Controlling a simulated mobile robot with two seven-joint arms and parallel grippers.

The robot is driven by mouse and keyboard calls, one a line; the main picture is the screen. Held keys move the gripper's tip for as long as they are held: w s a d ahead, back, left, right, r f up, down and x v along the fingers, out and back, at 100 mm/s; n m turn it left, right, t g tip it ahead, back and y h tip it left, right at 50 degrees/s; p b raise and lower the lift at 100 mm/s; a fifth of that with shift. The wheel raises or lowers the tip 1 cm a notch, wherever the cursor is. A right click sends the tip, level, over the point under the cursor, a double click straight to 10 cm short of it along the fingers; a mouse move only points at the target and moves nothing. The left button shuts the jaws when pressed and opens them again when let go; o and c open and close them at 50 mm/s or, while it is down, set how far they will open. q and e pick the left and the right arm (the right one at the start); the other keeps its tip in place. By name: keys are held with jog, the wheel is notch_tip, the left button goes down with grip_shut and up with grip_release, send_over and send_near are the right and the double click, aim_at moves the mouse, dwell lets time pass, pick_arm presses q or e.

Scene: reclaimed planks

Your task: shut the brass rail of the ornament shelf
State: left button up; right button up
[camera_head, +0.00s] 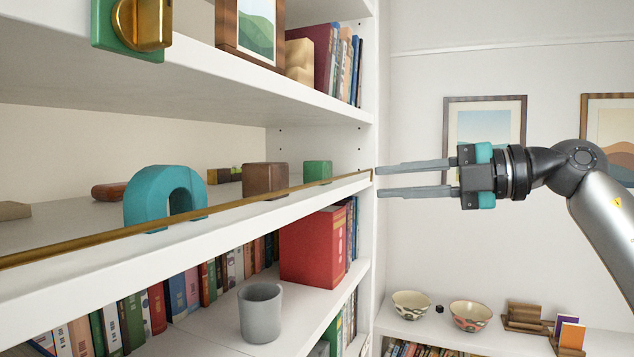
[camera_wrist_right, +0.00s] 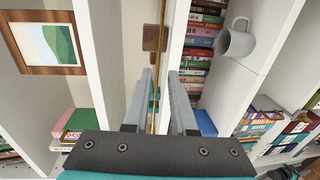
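The thin brass rail (camera_head: 226,206) runs along the front edge of the ornament shelf (camera_head: 200,232), from the left picture edge to a small end piece at the right upright. It lies low, close to the shelf top, in front of the ornaments. It also shows in the right wrist view (camera_wrist_right: 161,35), running lengthwise between the two fingers as seen there. My right gripper (camera_head: 378,181) is open, with its fingertips beside the rail's right end. I cannot tell whether either finger touches the rail. My left gripper is not in view.
On the shelf stand a teal arch (camera_head: 145,197), a brown block (camera_head: 265,177) and a green block (camera_head: 318,171). A green and brass object (camera_head: 135,24) overhangs the upper shelf. Below are a grey mug (camera_head: 261,312) and books. Open space lies right of the upright.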

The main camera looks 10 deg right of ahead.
aim_at(305, 187)
jog(key=p+x, duration=0.3)
jog(key=x, duration=0.8)
jog(key=shift+a, duration=0.15)
jog(key=shift+w+a+f, duration=0.1)
jog(key=shift+w+a, duration=0.2)
jog(key=shift+a, duration=0.05)
grip_shut()
